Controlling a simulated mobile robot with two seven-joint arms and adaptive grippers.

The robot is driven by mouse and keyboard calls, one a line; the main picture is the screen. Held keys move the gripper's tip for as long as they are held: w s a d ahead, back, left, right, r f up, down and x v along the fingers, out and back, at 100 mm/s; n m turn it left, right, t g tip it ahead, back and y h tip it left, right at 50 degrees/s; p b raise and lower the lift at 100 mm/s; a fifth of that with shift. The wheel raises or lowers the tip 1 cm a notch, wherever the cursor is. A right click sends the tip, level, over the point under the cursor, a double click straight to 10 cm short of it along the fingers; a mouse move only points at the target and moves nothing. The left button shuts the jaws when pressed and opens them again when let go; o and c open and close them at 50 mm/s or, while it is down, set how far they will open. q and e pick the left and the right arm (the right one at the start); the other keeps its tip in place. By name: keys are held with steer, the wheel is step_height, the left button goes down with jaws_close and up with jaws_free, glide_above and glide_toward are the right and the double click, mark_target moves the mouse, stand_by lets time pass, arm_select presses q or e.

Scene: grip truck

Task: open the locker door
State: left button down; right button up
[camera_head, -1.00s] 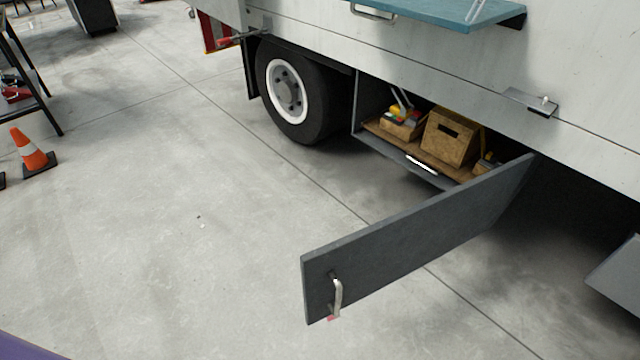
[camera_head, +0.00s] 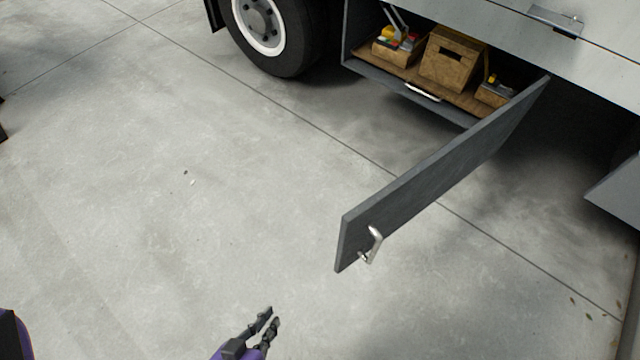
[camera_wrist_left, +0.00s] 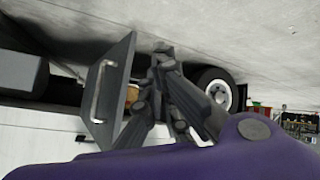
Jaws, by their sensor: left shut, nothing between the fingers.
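The locker door (camera_head: 440,175) is a dark grey panel that stands swung wide out from the truck. Its silver handle (camera_head: 373,245) is near the free end, and it also shows in the left wrist view (camera_wrist_left: 101,90). The locker (camera_head: 415,88) under the truck body is exposed, with boxes inside. My left gripper (camera_head: 269,316) is at the bottom of the head view, below and left of the handle, apart from the door. It is shut and empty; its fingers (camera_wrist_left: 162,50) also show in the wrist view. My right gripper is not in view.
A cardboard box (camera_head: 453,60) and smaller bins stand on the locker shelf. The truck wheel (camera_head: 268,25) is left of the locker. A grey panel (camera_head: 615,195) juts in at the right edge.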

arm_select(q)
steer(key=w+d+r+t+h, duration=0.1)
steer(key=w+d+r+h, duration=0.25)
steer(key=w+d, duration=0.3)
steer(key=n+g+h, duration=0.1)
steer(key=n+h, duration=0.1)
steer(key=h, duration=0.5)
glide_toward(340, 239)
steer(key=b+x, duration=0.1)
steer(key=x, duration=0.3)
steer(key=shift+w+d, duration=0.1)
steer(key=shift+w, duration=0.1)
steer(key=w+a+r+n+g+h, duration=0.2)
steer(key=w+a+r, duration=0.5)
steer(key=w+a, duration=0.15)
steer(key=w+d, duration=0.2)
steer(key=d, duration=1)
steer(key=shift+p, duration=0.45)
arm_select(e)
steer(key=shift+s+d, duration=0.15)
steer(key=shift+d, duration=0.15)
arm_select(q)
steer(key=shift+s+d, duration=0.1)
